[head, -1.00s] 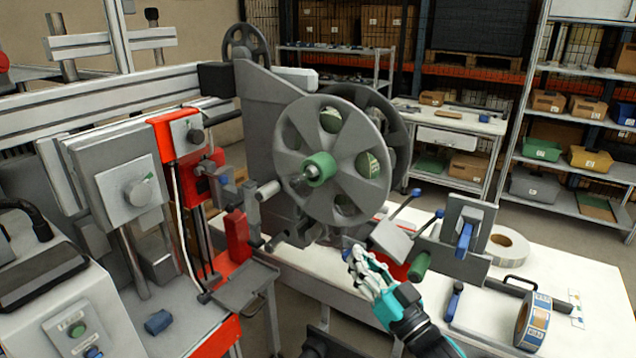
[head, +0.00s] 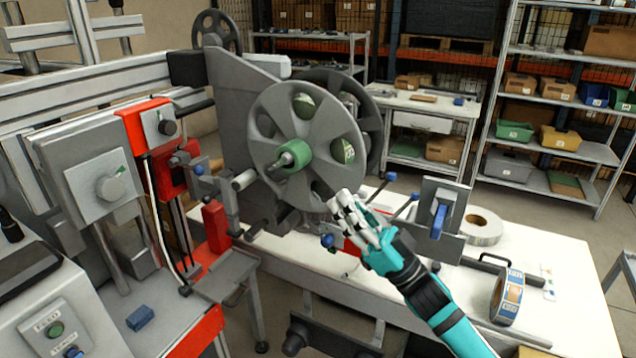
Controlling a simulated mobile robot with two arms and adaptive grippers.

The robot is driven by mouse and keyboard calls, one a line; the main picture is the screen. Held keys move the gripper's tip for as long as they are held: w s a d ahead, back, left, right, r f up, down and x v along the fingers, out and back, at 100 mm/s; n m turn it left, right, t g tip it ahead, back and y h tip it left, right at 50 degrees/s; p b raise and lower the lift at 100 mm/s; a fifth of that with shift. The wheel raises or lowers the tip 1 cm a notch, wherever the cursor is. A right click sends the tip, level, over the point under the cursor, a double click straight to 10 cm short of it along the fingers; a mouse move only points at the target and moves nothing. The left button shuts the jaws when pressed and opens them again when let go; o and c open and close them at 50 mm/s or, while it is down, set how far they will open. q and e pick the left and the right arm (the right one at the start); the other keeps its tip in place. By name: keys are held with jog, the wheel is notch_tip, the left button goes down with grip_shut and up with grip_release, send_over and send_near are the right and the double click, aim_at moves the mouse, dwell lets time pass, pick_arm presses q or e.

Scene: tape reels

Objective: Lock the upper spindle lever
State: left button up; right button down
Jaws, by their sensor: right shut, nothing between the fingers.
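The upper spindle has a green hub (head: 294,157) with a short grey end standing out of it, at the middle of a large grey spoked reel (head: 268,118). My right gripper (head: 340,205), with white fingers and a teal body, is shut and empty. In the picture it overlaps the reel's lower right rim, below and right of the hub; I cannot tell if it touches. Blue-tipped handles (head: 390,177) stick up behind and right of the fingers. Another blue knob (head: 327,240) shows just below them. My left gripper is not in view.
A white table (head: 560,270) extends right, bearing a label roll (head: 508,297), a white roll (head: 482,227) and a grey bracket with a blue handle (head: 438,221). Red and grey machine parts (head: 150,125) stand left of the reel. Shelves stand behind.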

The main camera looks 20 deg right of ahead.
aim_at(277, 165)
jog(key=w+a+r+p, duration=0.1)
jog(key=w+a, duration=0.1)
jog(key=w+a+r+p, duration=0.2)
jog(key=w, duration=0.1)
jog(key=w+a+r+p, duration=0.1)
jog(key=w+r+p, duration=0.1)
jog(key=shift+w+a, duration=0.2)
jog(key=shift+a, duration=0.2)
jog(key=shift+w+a+f, duration=0.3)
jog(key=shift+w+f, duration=0.05)
jog(key=shift+f, duration=0.15)
